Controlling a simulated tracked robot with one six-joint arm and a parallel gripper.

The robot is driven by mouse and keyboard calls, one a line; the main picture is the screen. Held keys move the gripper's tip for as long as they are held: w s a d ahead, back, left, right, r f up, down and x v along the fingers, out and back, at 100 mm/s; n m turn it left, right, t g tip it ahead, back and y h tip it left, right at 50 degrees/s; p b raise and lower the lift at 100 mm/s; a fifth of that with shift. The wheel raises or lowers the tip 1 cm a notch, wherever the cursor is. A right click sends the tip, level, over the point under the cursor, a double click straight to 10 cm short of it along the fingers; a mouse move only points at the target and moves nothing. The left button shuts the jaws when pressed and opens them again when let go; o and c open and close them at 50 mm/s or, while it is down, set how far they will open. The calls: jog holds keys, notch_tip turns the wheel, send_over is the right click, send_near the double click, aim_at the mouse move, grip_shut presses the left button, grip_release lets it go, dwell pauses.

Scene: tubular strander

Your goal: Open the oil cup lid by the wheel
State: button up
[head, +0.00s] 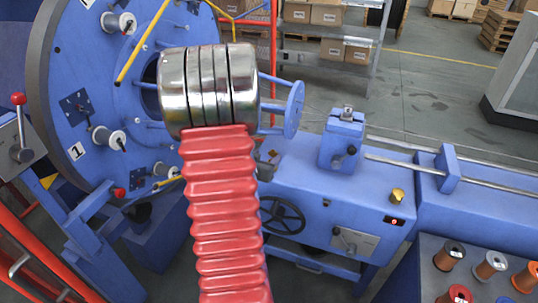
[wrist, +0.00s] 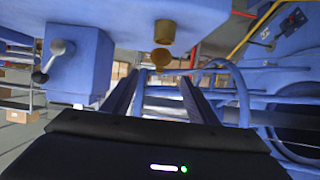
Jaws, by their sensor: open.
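In the wrist view a brass oil cup (wrist: 164,32) sits against a blue machine face, with a rounded brass lid (wrist: 161,57) at its end. A narrow gap shows between cup and lid; I cannot tell how far the lid is open. My gripper (wrist: 160,80) is open, its two dark fingers pointing at the lid, which appears just beyond and between the tips. Nothing is visibly held. In the head view my metal wrist hides the gripper and this cup. The big blue wheel (head: 72,130) with bobbins stands at the left.
A blue machine bed (head: 325,190) carries another brass fitting (head: 397,195) near a red light. A dark handwheel (head: 283,215) is on its side. A lever with a ball (wrist: 55,55) sticks out left in the wrist view. Copper spools (head: 455,252) stand at the lower right.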

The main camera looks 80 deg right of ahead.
aim_at(273, 150)
jog(key=shift+v, duration=2.3)
jog(key=v, duration=0.3)
jog(key=shift+r, duration=0.3)
jog(key=x, duration=1.3)
jog(key=shift+d+f, duration=0.25)
jog(key=shift+d, duration=0.05)
